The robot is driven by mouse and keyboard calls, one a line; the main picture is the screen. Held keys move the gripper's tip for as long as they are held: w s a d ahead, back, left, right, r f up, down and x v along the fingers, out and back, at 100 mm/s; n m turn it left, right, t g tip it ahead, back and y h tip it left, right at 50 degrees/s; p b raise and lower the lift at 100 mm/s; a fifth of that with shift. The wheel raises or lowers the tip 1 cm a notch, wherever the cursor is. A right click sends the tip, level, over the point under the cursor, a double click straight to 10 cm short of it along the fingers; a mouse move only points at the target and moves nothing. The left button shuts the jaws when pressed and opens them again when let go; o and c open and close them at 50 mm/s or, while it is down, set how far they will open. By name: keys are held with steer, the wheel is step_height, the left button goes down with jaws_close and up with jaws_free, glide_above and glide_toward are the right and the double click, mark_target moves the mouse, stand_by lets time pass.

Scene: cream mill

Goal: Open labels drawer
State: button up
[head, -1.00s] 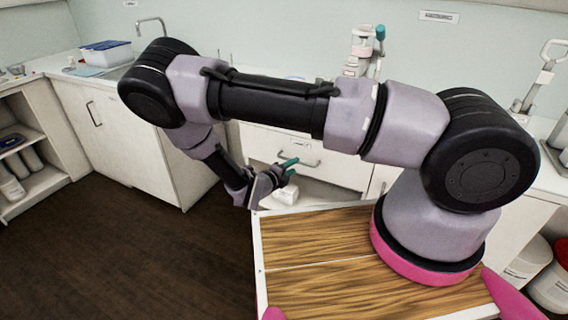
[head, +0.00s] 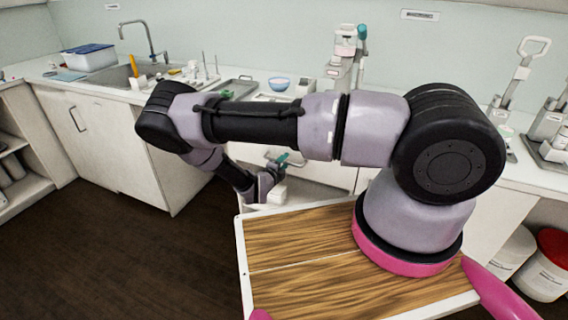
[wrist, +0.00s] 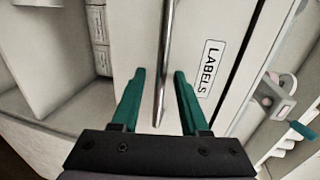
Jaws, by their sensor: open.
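The labels drawer (wrist: 226,45) has a pale front with a "LABELS" sign. Its metal bar handle (wrist: 165,55) runs through the upper middle of the wrist view. My gripper (wrist: 158,75) is open, with one green finger on each side of the bar's end, apart from it and holding nothing. In the head view my gripper (head: 282,162) is at the drawer front (head: 325,172), below the counter, and my arm hides much of the front. The drawer looks shut there, though its edges are partly hidden.
An open shelf space with white boxes (wrist: 98,25) lies beside the drawer front in the wrist view. The counter holds a sink (head: 130,75), a bowl (head: 279,84) and a dispenser (head: 345,60). Tubs (head: 545,265) stand at lower right. Dark floor (head: 130,250) is free at left.

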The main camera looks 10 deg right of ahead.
steer(key=shift+w+d, duration=0.1)
jaws_close()
stand_by(1.4)
